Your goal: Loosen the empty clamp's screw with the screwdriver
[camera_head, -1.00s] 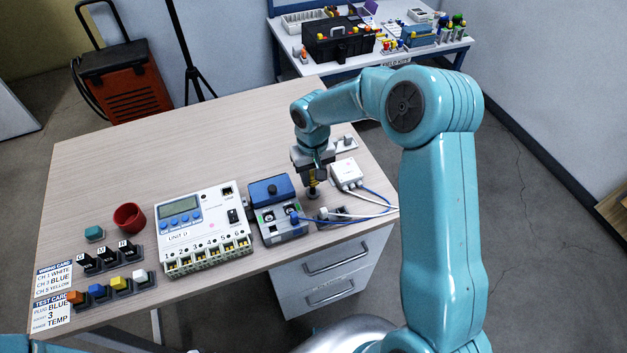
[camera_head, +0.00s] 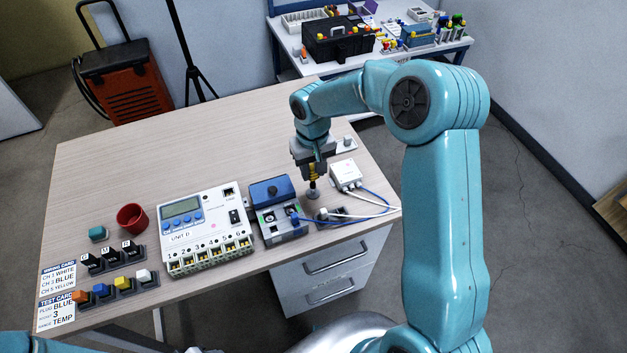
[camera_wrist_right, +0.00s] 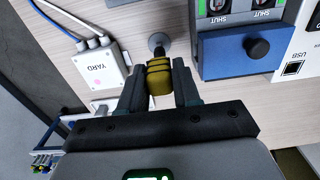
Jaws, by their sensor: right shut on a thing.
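My right gripper (camera_head: 313,172) is shut on the yellow-and-black screwdriver (camera_wrist_right: 158,77). The screwdriver points down at the right of the table, above a small round grey base (camera_head: 312,193). I cannot tell whether its tip is clear of that base. The blue clamp block (camera_head: 270,190) stands to the left of my gripper. It has two clamps at its front, each marked SHUT in the right wrist view. The right clamp (camera_head: 294,217) has a blue-tipped wire at it. The left clamp (camera_head: 268,218) shows no wire. My left gripper is out of view.
A white meter unit (camera_head: 205,230) stands left of the clamp block. A white YARD box (camera_head: 345,174) with blue and white wires is close to the right of my gripper. A red cup (camera_head: 131,217) and colored plugs are at the left. The table's back is clear.

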